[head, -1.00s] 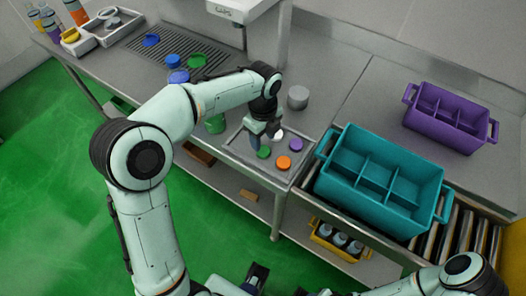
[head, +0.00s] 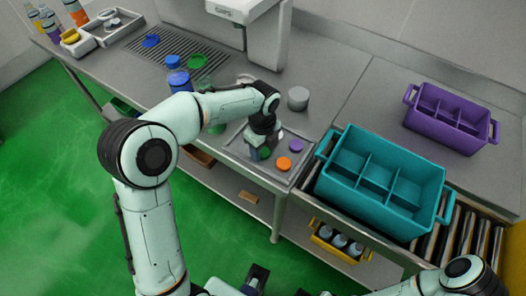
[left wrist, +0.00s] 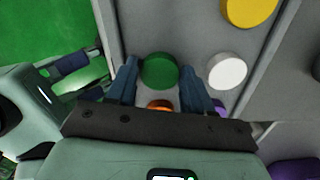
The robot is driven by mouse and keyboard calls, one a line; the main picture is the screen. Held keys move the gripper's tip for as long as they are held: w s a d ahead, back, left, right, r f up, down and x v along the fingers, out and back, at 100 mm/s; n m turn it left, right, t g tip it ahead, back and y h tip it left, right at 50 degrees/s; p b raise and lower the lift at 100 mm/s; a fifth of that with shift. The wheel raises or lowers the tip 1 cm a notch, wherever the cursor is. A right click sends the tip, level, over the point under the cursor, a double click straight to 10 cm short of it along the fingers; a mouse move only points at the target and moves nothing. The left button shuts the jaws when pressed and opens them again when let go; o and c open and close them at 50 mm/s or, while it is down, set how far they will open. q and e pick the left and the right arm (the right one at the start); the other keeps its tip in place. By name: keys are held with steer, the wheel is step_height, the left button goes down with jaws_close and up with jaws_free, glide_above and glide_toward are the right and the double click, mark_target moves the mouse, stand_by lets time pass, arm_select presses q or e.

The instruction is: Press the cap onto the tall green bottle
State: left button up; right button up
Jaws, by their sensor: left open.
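My left gripper (head: 256,154) is open over the cap tray (head: 238,150). The left wrist view shows its two fingers (left wrist: 160,88) on either side of a green cap (left wrist: 160,70), with gaps; I cannot tell their height above it. In the head view this cap is mostly hidden by the gripper. A green bottle (head: 206,86) stands on the counter partly behind my left arm; its top is hard to make out.
The tray also holds white (left wrist: 227,71), yellow (left wrist: 249,9), orange (head: 284,163) and purple (head: 296,146) caps. Blue-capped bottles (head: 178,80) stand near the grate. A grey cylinder (head: 298,97) is behind the tray, and a teal crate (head: 383,200) is to its right.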

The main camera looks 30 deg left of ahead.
mark_target(263, 151)
arm_select(q)
steer(key=c, duration=0.7)
steer(key=shift+o, duration=0.2)
step_height(263, 151, up, 20)
steer(key=p, duration=0.3)
steer(key=shift+p, duration=0.4)
arm_select(e)
steer(key=r, duration=0.1)
steer(key=w+r, duration=0.1)
steer(key=r, duration=0.2)
steer(key=shift+w+r, duration=0.1)
steer(key=shift+w, duration=0.3)
